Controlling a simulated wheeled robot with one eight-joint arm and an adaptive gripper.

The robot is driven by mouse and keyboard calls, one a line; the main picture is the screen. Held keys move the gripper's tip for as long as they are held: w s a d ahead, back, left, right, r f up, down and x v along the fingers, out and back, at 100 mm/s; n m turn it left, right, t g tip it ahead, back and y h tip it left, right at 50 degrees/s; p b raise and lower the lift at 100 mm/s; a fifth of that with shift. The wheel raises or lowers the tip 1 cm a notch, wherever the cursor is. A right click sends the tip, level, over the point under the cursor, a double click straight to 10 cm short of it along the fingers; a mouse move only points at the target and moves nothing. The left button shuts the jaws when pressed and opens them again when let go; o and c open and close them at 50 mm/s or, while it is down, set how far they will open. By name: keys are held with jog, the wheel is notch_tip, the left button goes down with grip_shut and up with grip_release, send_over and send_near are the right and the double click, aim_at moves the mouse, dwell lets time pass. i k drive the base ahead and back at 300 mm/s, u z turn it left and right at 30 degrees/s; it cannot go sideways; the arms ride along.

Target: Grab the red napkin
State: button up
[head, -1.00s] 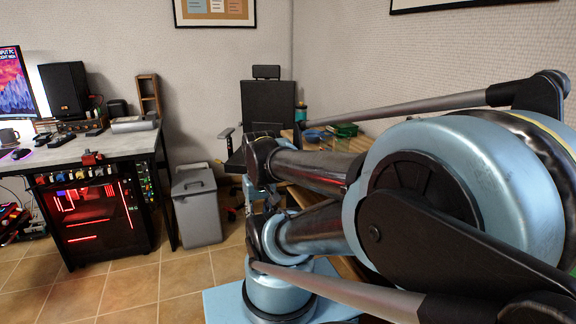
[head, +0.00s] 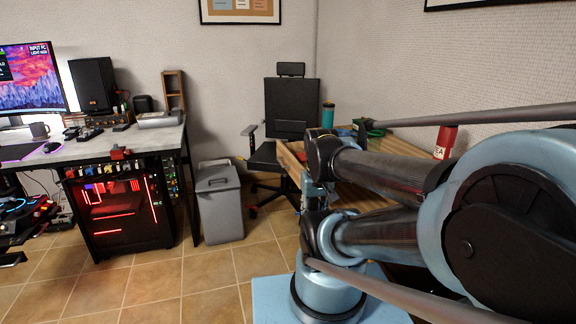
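I cannot make out a red napkin in the head view. A small red object (head: 120,153) sits at the front edge of the grey desk, but it looks like a clamp or tool rather than cloth. My folded blue and black arm fills the right side of the view and hides much of the wooden table (head: 398,137). My gripper cannot be made out in this view.
The grey desk (head: 70,152) stands at left with a monitor, a speaker (head: 93,85) and a lit computer case (head: 118,208) under it. A grey bin (head: 219,205) and black office chair (head: 291,105) stand beyond. A red canister (head: 446,139) is on the wooden table. Tiled floor lies clear in front.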

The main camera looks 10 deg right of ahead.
aim_at(301, 157)
jog(key=u, duration=0.05)
jog(key=k, duration=0.4)
jog(key=u, duration=0.05)
jog(key=i, duration=1.35)
jog(key=u, duration=0.65)
